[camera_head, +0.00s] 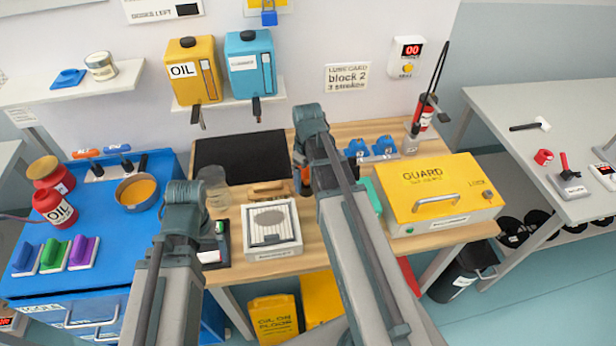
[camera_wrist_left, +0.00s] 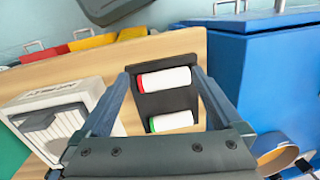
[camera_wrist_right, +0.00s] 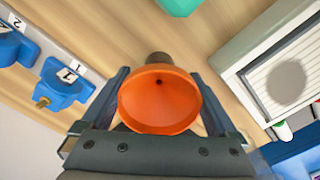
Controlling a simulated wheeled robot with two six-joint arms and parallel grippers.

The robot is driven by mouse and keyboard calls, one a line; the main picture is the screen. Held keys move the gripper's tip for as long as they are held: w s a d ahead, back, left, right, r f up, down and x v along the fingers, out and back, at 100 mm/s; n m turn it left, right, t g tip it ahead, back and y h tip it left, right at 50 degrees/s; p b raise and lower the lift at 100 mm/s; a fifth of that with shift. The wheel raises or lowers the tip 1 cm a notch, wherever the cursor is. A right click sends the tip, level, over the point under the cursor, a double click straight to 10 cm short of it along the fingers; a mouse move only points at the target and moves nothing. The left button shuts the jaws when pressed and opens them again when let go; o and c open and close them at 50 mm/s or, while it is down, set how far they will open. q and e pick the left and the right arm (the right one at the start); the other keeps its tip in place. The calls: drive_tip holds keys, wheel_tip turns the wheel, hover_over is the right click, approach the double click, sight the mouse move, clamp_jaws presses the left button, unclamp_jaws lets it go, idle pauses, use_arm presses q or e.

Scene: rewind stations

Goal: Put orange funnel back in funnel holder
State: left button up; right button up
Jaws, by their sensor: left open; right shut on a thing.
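The orange funnel (camera_wrist_right: 160,105) is held in my right gripper (camera_wrist_right: 160,78), its wide mouth facing the right wrist camera. In the head view only a small part of the funnel (camera_head: 305,178) shows beside my right wrist, over the wooden bench. A dark cylindrical thing (camera_wrist_right: 158,58) shows just beyond the funnel; I cannot tell whether it is the funnel holder or whether they touch. My left gripper (camera_wrist_left: 160,72) is open and empty above a black tray (camera_wrist_left: 160,104) with two white cylinders, one red-ended and one green-ended.
A white slatted box (camera_head: 272,243) stands between my arms. A yellow guard box (camera_head: 440,195) is at the right of the bench. Blue numbered pieces (camera_head: 370,149) sit behind my right gripper. A glass jar (camera_head: 213,185) and black mat (camera_head: 240,158) are left of it.

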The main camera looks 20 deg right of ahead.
use_arm(q)
drive_tip(key=shift+f+b, duration=0.45)
drive_tip(key=shift+f, duration=0.1)
use_arm(e)
drive_tip(key=shift+f, duration=0.55)
drive_tip(key=o, duration=0.9)
use_arm(q)
drive_tip(key=shift+r, duration=0.1)
use_arm(e)
drive_tip(key=shift+o, duration=0.2)
drive_tip(key=shift+r, duration=0.15)
drive_tip(key=shift+r+p, duration=3.45)
drive_tip(key=shift+p, duration=0.1)
use_arm(q)
wheel_tip(320, 180, up, 7)
drive_tip(key=shift+f, duration=0.2)
use_arm(e)
drive_tip(key=shift+f, duration=0.15)
use_arm(q)
wheel_tip(320, 180, down, 6)
drive_tip(key=b, duration=0.6)
use_arm(e)
wheel_tip(320, 180, down, 6)
